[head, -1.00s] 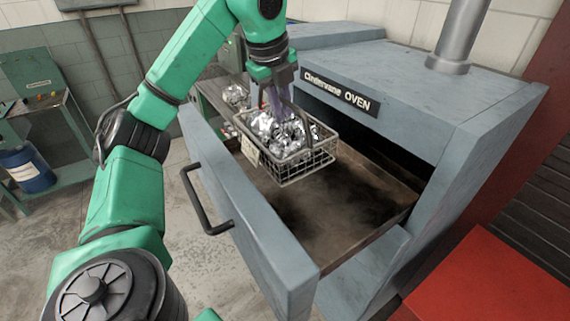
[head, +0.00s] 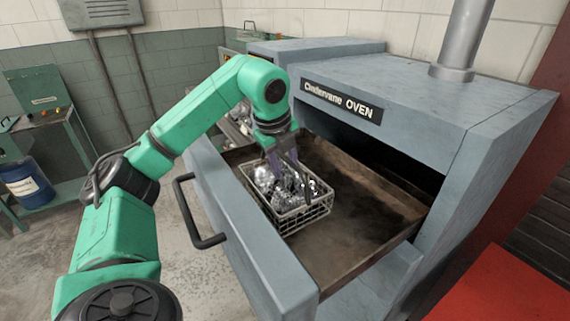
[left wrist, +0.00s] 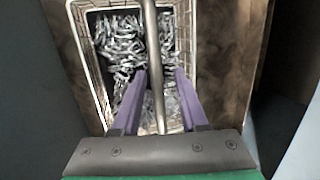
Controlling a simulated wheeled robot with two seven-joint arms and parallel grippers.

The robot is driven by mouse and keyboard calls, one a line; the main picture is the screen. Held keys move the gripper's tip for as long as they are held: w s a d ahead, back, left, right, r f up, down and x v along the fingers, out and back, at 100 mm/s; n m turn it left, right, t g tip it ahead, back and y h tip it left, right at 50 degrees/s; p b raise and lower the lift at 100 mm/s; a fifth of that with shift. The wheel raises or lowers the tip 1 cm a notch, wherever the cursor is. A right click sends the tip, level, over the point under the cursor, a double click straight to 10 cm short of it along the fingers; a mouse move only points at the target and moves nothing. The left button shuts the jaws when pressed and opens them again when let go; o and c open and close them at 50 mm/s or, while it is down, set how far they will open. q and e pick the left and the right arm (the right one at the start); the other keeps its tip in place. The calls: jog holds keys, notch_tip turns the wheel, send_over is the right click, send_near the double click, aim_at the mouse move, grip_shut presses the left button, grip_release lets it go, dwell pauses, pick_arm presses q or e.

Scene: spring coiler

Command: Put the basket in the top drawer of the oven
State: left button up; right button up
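The wire basket (head: 303,219), filled with shiny metal springs, sits inside the pulled-out top drawer (head: 345,262) of the oven (head: 480,115), near the drawer's front-left side. It appears to rest on the drawer floor. My left gripper (head: 282,165) is above the basket, pointing down. In the left wrist view, the basket rim (left wrist: 85,60) surrounds the springs, and the handle (left wrist: 154,50) runs between the two purple fingers (left wrist: 160,75). The fingers stand apart with a visible gap beside the handle, so the gripper looks open. My right gripper is not in view.
The drawer's front panel has a dark handle (head: 192,215) facing left. The drawer floor to the right of the basket is bare. A green shelf with a blue drum (head: 28,185) stands at the far left. A red surface (head: 500,290) is at the lower right.

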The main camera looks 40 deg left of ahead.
aim_at(282, 156)
pick_arm(q)
jog(key=v, duration=0.5)
jog(key=shift+w+r, duration=0.1)
jog(key=shift+r, duration=0.05)
jog(key=p+v, duration=0.4)
jog(key=v, duration=0.3)
jog(key=shift+a, duration=0.1)
